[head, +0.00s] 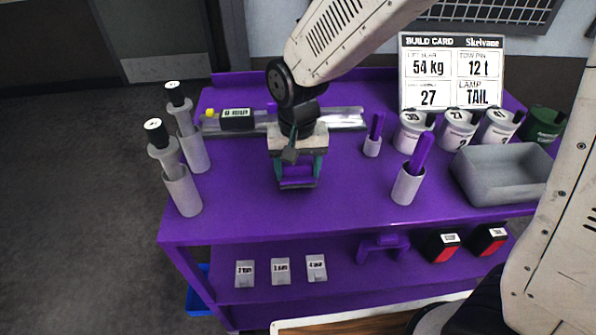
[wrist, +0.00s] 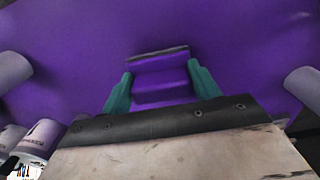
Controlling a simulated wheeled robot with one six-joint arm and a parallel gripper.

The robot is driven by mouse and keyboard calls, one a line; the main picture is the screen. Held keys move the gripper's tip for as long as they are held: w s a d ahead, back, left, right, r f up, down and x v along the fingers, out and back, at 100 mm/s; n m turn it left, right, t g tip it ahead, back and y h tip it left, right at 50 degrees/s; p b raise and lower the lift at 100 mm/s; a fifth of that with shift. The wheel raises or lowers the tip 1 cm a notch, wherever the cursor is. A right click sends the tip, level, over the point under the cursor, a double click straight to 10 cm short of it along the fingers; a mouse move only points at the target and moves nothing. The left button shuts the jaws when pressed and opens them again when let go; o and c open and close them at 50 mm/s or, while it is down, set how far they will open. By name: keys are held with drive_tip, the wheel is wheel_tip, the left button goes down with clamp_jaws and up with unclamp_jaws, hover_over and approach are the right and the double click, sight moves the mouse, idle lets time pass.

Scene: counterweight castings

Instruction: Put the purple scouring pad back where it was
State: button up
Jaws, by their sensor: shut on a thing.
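My gripper (head: 297,181) points down over the middle of the purple bench top. Its two teal fingers, also in the wrist view (wrist: 160,88), are shut on the purple scouring pad (head: 297,171). In the wrist view the pad (wrist: 160,80) spans the gap between the fingers and has a dark strip along its far edge. The pad's purple nearly matches the bench, so I cannot tell whether it touches the top. No marked place for the pad can be made out.
A metal rail (head: 346,118) lies behind my gripper. Tall grey cylinders (head: 183,192) stand at left. A cup with a purple handle (head: 406,186), white canisters (head: 457,130) and a grey tray (head: 500,178) stand at right. The front middle of the bench top (head: 290,218) is clear.

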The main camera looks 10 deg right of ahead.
drive_tip(key=shift+f, duration=0.75)
drive_tip(key=shift+f, duration=0.1)
drive_tip(key=o, duration=0.9)
drive_tip(key=shift+o, duration=0.2)
